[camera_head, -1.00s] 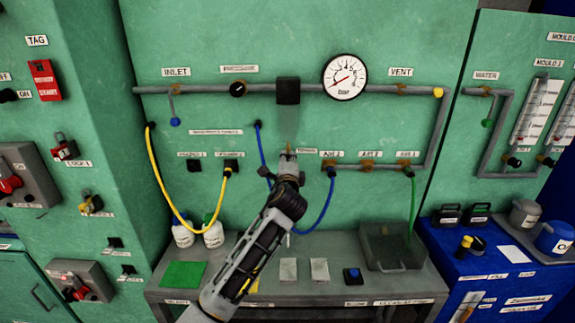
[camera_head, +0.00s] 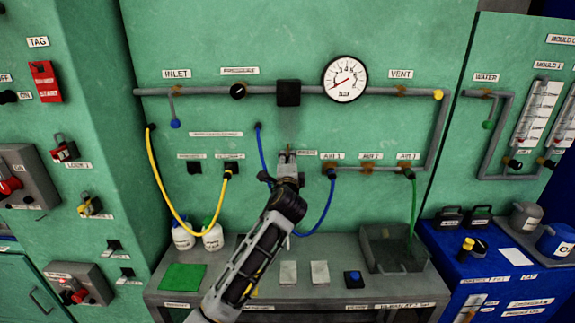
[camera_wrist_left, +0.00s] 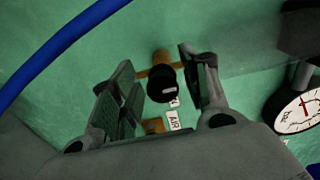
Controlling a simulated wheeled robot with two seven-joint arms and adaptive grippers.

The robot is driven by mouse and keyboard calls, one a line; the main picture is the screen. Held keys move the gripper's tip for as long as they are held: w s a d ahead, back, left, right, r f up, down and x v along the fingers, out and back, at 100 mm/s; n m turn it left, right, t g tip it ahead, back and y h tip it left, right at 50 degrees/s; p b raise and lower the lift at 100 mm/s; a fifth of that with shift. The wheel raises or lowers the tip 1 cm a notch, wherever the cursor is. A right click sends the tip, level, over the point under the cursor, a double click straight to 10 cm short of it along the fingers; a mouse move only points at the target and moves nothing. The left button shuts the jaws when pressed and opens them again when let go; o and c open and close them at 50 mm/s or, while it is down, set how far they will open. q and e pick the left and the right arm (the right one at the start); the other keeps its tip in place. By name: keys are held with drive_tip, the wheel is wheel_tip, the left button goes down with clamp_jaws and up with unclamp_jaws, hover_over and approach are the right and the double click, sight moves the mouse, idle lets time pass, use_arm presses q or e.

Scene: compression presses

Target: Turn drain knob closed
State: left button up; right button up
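A black knob (camera_wrist_left: 162,85) on a brass fitting (camera_wrist_left: 162,58) sits on the green wall in the left wrist view. It lies between the two fingers of my left gripper (camera_wrist_left: 160,82), which are apart. There is a clear gap to the left finger; the right finger is closer, and I cannot tell whether it touches. In the head view my left gripper (camera_head: 287,160) reaches up to the wall beside a small label (camera_head: 306,153) and covers most of the knob. A bit of brass shows above it. My right gripper is not in view.
A grey pipe (camera_head: 210,91) and pressure gauge (camera_head: 345,78) are above. A grey bench (camera_head: 225,275) with a tray (camera_head: 365,255) is below.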

use_arm(q)
drive_tip(key=shift+s, duration=0.15)
drive_tip(key=s, duration=1.1)
drive_tip(key=shift+s, duration=0.35)
idle(0.3)
